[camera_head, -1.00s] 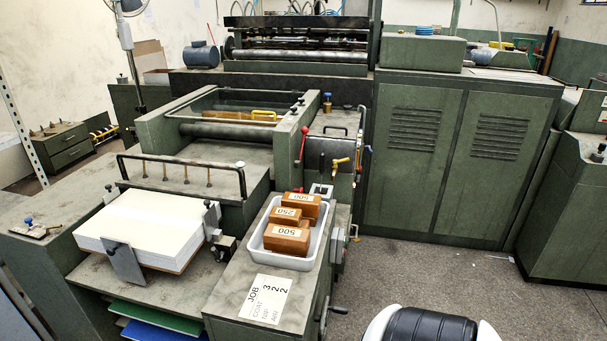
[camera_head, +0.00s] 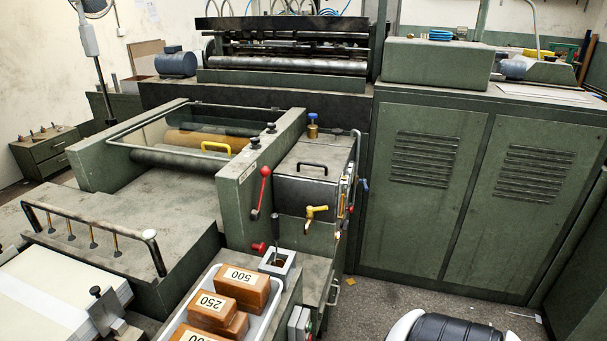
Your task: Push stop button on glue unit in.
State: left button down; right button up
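The glue unit appears to be the green-grey box (camera_head: 312,190) right of centre, with a black handle on its lid, a blue-capped brass fitting (camera_head: 312,125) behind and a yellow tap (camera_head: 316,212) on its front. Its right side panel (camera_head: 346,190) is seen edge-on with small controls, too small to tell apart. A red knob (camera_head: 259,247) sticks out low at the left of its front. A red-ended lever (camera_head: 262,190) stands above it. I cannot tell which control is the stop button. Neither of my grippers is in view.
A grey tray (camera_head: 262,318) with labelled brown blocks stands in front. A small switch box (camera_head: 300,322) is beside it. Paper (camera_head: 50,300) lies at lower left. Green cabinets (camera_head: 420,225) stand at right. Open floor (camera_head: 400,298) lies between the machine and cabinets.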

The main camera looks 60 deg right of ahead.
aim_at(261, 248)
jog(key=l, duration=1.55)
jog(key=i+l, duration=0.15)
jog(key=l, duration=1.4)
